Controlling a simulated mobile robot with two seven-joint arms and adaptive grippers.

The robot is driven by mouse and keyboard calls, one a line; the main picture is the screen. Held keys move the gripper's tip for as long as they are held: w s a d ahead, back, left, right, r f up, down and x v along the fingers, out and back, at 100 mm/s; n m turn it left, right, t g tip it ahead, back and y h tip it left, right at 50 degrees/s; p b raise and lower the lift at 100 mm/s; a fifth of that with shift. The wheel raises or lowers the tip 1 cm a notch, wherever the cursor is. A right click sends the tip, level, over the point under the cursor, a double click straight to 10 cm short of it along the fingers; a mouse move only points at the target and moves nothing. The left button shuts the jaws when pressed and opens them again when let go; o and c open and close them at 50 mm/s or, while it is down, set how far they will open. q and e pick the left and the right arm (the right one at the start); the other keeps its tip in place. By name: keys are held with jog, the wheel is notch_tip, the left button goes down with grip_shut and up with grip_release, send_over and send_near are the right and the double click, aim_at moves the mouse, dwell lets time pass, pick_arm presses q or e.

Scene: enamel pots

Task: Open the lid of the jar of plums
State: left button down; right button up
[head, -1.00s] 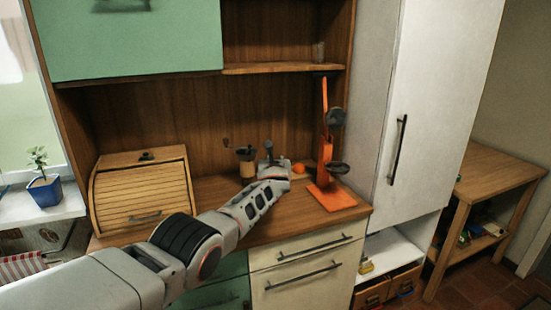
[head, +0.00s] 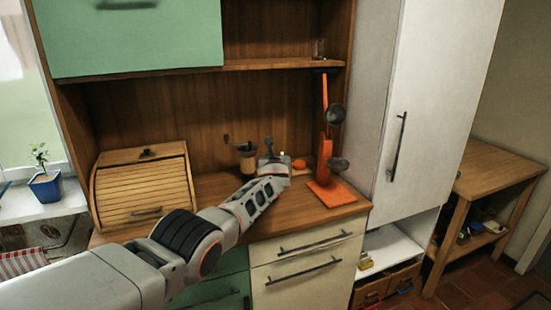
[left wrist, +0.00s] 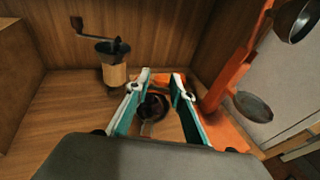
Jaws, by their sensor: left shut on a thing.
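My left gripper (head: 268,150) is over the worktop, between the coffee mill and the orange scale-like stand. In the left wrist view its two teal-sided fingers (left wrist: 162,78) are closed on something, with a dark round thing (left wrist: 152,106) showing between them. It looks like part of the jar of plums, but the fingers and wrist hide most of it. A small orange thing (head: 299,164) sits just right of the gripper in the head view. I cannot tell whether it belongs to the jar. My right gripper is not in view.
The coffee mill (head: 246,157) stands left of the gripper and also shows in the left wrist view (left wrist: 114,68). The orange stand (head: 328,160) with dark pans is close on the right. A roll-front bread box (head: 145,190) stands at left. A shelf (head: 285,65) hangs above.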

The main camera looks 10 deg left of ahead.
pick_arm(q)
jog(key=shift+w+r, duration=0.1)
jog(key=shift+r, duration=0.25)
jog(key=c, duration=1.7)
grip_release()
jog(key=shift+f, duration=0.2)
notch_tip(320, 180, up, 10)
jog(key=shift+r, duration=0.1)
